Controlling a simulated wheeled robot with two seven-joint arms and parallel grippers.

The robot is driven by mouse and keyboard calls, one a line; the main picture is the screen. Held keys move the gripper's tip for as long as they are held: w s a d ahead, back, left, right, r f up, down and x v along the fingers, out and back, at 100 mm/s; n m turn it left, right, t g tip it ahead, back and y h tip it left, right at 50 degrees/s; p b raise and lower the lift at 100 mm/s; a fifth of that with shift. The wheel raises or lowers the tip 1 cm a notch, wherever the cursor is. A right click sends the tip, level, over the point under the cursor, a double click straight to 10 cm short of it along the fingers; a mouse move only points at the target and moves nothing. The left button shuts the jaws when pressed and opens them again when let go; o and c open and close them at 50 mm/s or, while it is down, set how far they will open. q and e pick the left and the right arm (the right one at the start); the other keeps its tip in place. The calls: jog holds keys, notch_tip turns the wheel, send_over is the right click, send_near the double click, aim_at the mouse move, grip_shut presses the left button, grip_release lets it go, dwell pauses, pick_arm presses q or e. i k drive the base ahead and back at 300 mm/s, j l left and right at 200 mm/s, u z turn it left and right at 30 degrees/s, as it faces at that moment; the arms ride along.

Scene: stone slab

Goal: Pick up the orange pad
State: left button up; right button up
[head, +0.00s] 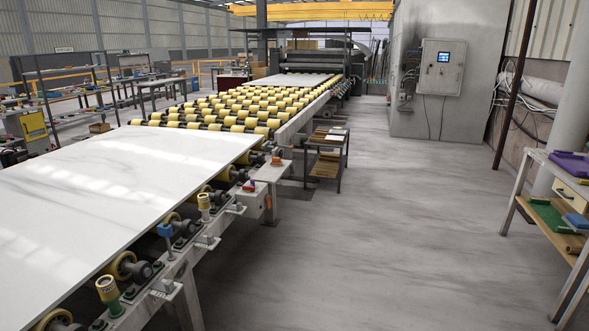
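No pad that is clearly orange shows in the head view. A small orange-red piece (277,160) sits by the side ledge of the roller conveyor, just past the corner of the white slab. A second small reddish-orange piece (249,186) lies on the same ledge, nearer to me. Both are too small to tell whether either is the orange pad. Neither of my grippers is in view.
The white stone slab (110,190) covers the near rollers. A bench at right holds purple (572,166), green (550,214) and blue (577,222) items. A small cart (327,158) stands beside the conveyor. The grey floor (400,240) between conveyor and bench is clear.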

aim_at(275, 161)
jog(key=i, duration=2.4)
jog(key=i+l, duration=0.1)
jog(key=i, duration=0.55)
jog(key=i+u, duration=0.1)
jog(key=i, duration=0.55)
jog(key=i+l, duration=0.2)
jog(key=i, duration=0.5)
